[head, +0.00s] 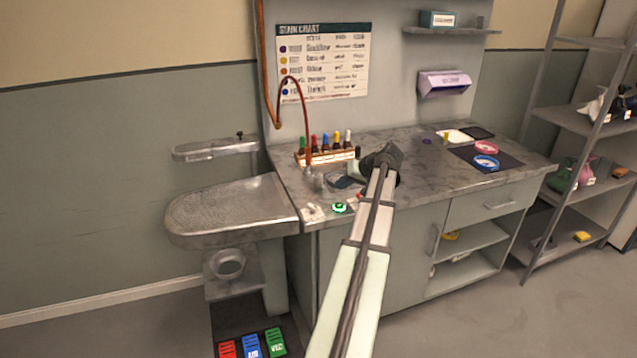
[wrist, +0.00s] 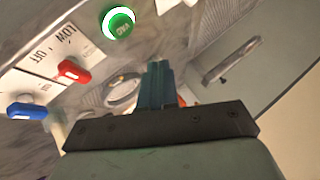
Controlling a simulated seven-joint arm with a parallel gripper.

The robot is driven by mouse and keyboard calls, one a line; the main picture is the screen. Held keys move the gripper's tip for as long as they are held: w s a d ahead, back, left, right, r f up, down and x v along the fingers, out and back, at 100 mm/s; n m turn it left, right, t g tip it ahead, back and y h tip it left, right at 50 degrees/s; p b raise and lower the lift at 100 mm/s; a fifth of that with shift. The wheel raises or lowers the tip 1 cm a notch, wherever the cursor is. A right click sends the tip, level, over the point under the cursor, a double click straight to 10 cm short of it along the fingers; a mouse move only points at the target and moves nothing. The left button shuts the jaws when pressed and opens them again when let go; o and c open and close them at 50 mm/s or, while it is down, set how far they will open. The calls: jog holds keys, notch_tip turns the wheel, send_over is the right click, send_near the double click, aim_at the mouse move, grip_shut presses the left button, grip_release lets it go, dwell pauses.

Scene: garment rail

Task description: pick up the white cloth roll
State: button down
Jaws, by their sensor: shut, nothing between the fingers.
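My gripper (wrist: 160,80) shows in the wrist view as teal fingers, shut and empty. They point at the front of the counter, near a green lit button and a metal ring. I cannot pick out the white cloth roll for certain. A small pale object (head: 354,168) stands on the counter just left of my wrist, partly hidden. A white edge (wrist: 167,4) shows at the top of the wrist view; I cannot tell what it is.
Red (wrist: 73,71) and blue (wrist: 27,111) switches lie near my gripper. A pressing board (head: 232,205) stands left, shelves (head: 565,110) right.

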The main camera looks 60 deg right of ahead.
jog(key=c, duration=1.8)
grip_release()
jog(key=o, duration=1.2)
jog(key=shift+w, duration=0.1)
jog(key=w+a+r+n+g+y, duration=0.1)
jog(key=w+a+r+n, duration=0.15)
jog(key=w, duration=0.65)
jog(key=w+a+r+n, duration=0.1)
jog(key=w+a+r, duration=0.15)
jog(key=w, duration=0.65)
jog(key=m+g+h, duration=0.4)
jog(key=m+g, duration=0.3)
jog(key=m, duration=0.2)
send_near(317, 175)
jog(key=x, duration=0.6)
jog(key=shift+w+d+r, duration=0.1)
jog(key=shift+d+r, duration=0.05)
jog(key=shift+d, duration=0.1)
jog(key=shift+s+a+x, duration=0.1)
jog(key=shift+a+x, duration=0.05)
jog(key=shift+x, duration=1.2)
jog(key=shift+s+a+x, duration=0.1)
jog(key=shift+s+x, duration=0.05)
jog(key=shift+x, duration=1.2)
